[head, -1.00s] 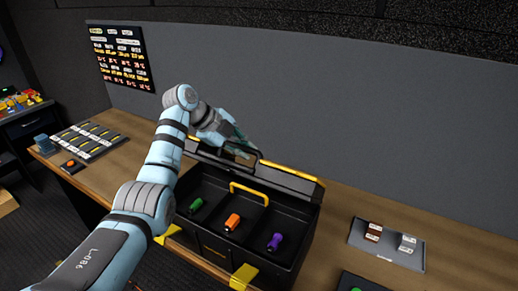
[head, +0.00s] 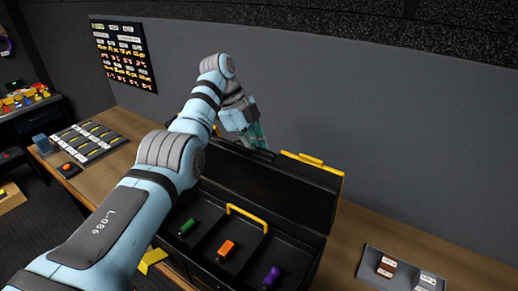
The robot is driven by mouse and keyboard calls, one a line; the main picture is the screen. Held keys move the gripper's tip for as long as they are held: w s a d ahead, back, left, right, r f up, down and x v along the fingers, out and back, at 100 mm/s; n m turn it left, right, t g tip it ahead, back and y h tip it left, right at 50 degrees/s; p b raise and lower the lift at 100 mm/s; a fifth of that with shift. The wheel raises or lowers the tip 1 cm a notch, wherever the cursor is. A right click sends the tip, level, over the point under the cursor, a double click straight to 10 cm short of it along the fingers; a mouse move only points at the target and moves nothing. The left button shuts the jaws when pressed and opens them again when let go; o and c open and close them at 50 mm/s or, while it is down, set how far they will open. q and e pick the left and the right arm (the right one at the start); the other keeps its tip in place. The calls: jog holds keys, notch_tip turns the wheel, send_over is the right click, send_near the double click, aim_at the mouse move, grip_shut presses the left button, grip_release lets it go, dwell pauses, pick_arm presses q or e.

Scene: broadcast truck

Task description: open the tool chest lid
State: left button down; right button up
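The black tool chest (head: 206,262) stands on the wooden counter. Its lid (head: 272,188) is swung up and back toward the grey wall, with a yellow latch (head: 311,160) on its top edge. Inside are a yellow-handled tray with a green tool (head: 187,228), an orange tool (head: 225,251) and a purple tool (head: 271,277). My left gripper (head: 258,140) is behind the top edge of the lid, at its left part. The lid partly hides the fingers, so I cannot tell whether they are open or touching it. My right gripper is out of view.
A grey tray (head: 403,272) with small labelled blocks lies on the counter at the right. At the left are a rack of yellow-marked items (head: 88,139) and a box with an orange button (head: 68,169). The grey wall (head: 400,140) rises close behind the chest.

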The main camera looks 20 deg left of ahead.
pick_arm(q)
jog(key=shift+s, duration=0.1)
jog(key=c, duration=1.6)
grip_release()
jog(key=shift+a, duration=0.1)
jog(key=shift+o, duration=0.2)
